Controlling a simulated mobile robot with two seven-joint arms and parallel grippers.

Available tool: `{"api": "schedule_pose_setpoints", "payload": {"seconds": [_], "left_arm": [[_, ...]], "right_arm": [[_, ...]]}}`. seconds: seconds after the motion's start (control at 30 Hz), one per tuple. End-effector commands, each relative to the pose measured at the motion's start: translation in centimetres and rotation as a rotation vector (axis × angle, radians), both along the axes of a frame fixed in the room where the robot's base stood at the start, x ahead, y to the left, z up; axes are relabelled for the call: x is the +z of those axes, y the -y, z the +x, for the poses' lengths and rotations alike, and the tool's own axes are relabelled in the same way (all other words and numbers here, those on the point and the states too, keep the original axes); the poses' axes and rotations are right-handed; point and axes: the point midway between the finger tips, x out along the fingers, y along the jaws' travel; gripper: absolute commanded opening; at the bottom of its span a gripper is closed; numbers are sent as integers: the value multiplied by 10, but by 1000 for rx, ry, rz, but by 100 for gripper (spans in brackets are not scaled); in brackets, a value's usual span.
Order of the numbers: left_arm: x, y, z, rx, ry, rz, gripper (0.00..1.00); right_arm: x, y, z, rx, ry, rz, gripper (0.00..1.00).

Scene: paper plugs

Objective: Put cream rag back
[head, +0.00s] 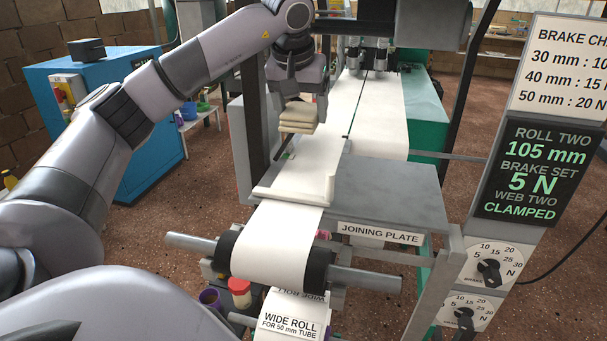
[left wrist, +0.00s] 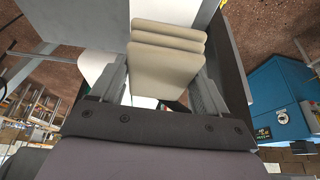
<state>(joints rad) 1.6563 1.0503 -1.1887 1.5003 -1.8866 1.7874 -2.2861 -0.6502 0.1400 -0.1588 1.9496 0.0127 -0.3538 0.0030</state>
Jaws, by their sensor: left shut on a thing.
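The cream rag (head: 298,116) is a folded, layered pad. My left gripper (head: 299,98) is shut on it and holds it above the white paper web, left of the joining plate. In the left wrist view the rag (left wrist: 166,62) sits between the two fingers of the gripper (left wrist: 162,90), its folds showing at the far end. I cannot tell in the head view whether the rag touches anything below it. My right gripper is not in view.
A brake panel with dials (head: 487,268) stands at the right. A blue cabinet (head: 130,120) stands at the left. A red-lidded jar (head: 240,292) is below the roller.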

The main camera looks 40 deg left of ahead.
Motion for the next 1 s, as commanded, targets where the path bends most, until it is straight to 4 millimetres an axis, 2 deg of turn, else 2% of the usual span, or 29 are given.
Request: {"api": "schedule_pose_setpoints", "payload": {"seconds": [0.03,0.1,0.3,0.53,0.73,1.0], "left_arm": [[-17,-1,-1,0,-4,1,51],[-36,0,-1,0,-4,1,51],[-79,0,-1,-1,-2,0,51],[-100,0,0,1,0,0,51],[-130,0,0,-1,-1,0,51],[-137,0,0,0,3,-1,51]], "right_arm": [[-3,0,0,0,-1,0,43],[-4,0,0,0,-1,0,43],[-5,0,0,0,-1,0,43],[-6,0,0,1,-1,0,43],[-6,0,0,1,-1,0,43],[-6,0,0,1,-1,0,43]]}}
